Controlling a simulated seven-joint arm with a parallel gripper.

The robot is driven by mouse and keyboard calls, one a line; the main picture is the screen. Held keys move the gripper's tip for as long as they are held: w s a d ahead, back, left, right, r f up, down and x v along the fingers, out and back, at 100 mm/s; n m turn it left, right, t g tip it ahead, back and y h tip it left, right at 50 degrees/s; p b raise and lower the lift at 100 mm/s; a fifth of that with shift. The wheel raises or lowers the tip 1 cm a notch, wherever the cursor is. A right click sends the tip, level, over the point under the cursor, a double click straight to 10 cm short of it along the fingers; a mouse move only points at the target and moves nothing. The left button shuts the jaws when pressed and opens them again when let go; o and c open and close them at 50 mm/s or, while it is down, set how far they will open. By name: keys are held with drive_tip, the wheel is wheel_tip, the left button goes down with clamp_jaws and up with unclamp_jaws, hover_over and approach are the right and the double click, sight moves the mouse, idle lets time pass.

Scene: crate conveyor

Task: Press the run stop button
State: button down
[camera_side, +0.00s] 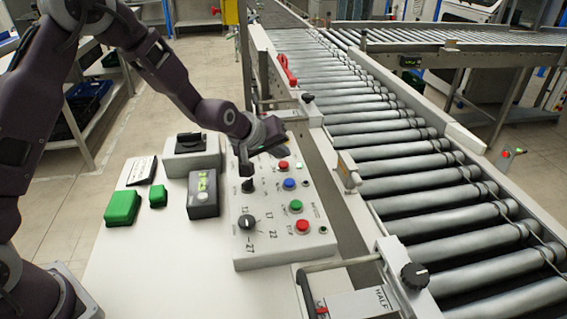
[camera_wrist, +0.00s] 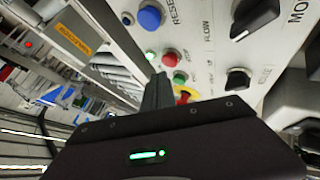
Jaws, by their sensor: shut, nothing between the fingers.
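The control panel (camera_side: 262,257) stands on the white table and carries a column of coloured buttons. In the side view I see a red button (camera_side: 302,226) at the near end, a green button (camera_side: 295,206), a blue button (camera_side: 289,184) and another red button (camera_side: 283,166). Their small labels are too blurred to tell which is the run stop. My gripper (camera_side: 272,146) is shut and empty, above the far end of the panel. In the wrist view my gripper (camera_wrist: 157,90) is beside a red button (camera_wrist: 169,59), a green button (camera_wrist: 180,78) and a red-and-yellow mushroom button (camera_wrist: 187,95).
Two black knobs (camera_side: 247,223) sit on the panel's left side. The roller conveyor (camera_side: 400,150) runs along the right. A clamp with a black knob (camera_side: 414,276) stands at front right.

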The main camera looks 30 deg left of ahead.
sight(281, 165)
idle(0.3)
drive_tip(key=shift+f, duration=0.45)
drive_tip(key=shift+f, duration=0.45)
idle(0.5)
drive_tip(key=shift+r, duration=0.9)
drive_tip(key=shift+r, duration=0.1)
wheel_tip(281, 165, up, 4)
drive_tip(key=shift+r, duration=0.4)
idle(0.4)
